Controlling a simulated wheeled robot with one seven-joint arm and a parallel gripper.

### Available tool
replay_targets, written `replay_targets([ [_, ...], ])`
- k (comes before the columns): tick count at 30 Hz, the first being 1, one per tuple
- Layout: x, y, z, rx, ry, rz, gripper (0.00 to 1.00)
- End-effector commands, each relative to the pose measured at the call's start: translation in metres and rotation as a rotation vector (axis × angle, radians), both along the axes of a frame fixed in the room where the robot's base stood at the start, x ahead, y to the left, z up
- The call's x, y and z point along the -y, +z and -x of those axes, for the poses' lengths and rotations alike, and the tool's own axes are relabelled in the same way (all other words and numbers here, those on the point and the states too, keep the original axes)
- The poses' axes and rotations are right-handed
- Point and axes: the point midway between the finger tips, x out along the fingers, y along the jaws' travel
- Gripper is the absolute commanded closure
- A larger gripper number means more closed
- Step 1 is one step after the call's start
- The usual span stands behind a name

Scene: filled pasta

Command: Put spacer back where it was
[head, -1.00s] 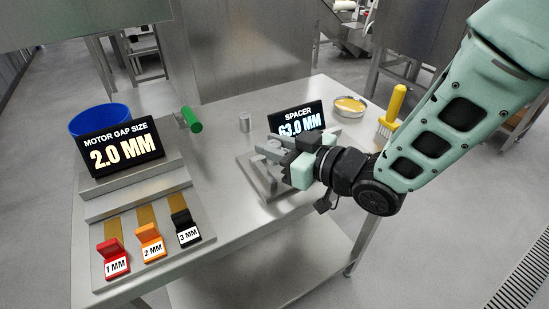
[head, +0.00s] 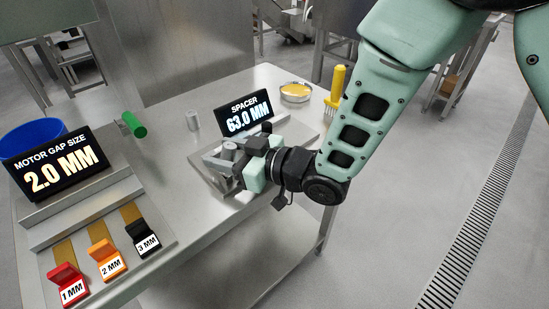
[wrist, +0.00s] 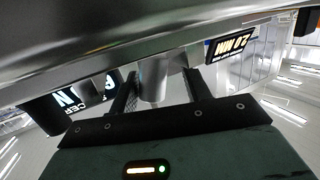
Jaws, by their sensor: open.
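A grey metal cylinder, seemingly the spacer (wrist: 153,80), stands between my fingers in the wrist view. My gripper (head: 222,160) is open around it, at the metal gauge plate (head: 208,174) in the head view. Fingers and gripper body partly hide what sits on the plate. The black spacer display (head: 246,112) behind the gripper reads 63.0 MM.
The motor gap display (head: 60,165) reads 2.0 MM at the left. Red (head: 67,284), orange (head: 106,259) and black (head: 143,238) labelled blocks sit before it. A blue bin (head: 32,138), green cylinder (head: 134,125), round dish (head: 295,92) and yellow-handled brush (head: 337,85) stand around the table.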

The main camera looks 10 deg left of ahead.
Motion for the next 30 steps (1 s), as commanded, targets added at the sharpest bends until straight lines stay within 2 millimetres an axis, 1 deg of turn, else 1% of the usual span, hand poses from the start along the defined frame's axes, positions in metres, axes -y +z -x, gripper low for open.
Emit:
replay_targets([
  [2, -0.001, -0.005, 0.001, -0.001, 0.003, 0.002, 0.53],
  [5, 0.015, -0.002, 0.004, -0.001, -0.002, 0.001, 0.53],
  [8, 0.034, 0.003, 0.01, -0.001, -0.003, -0.001, 0.53],
  [15, 0.087, 0.015, 0.027, 0.0, -0.004, -0.001, 0.53],
  [24, 0.145, 0.026, 0.046, -0.002, -0.004, 0.001, 0.53],
  [26, 0.142, 0.031, 0.046, -0.005, 0.002, 0.001, 0.53],
  [30, 0.144, 0.032, 0.045, -0.004, 0.005, 0.003, 0.53],
])
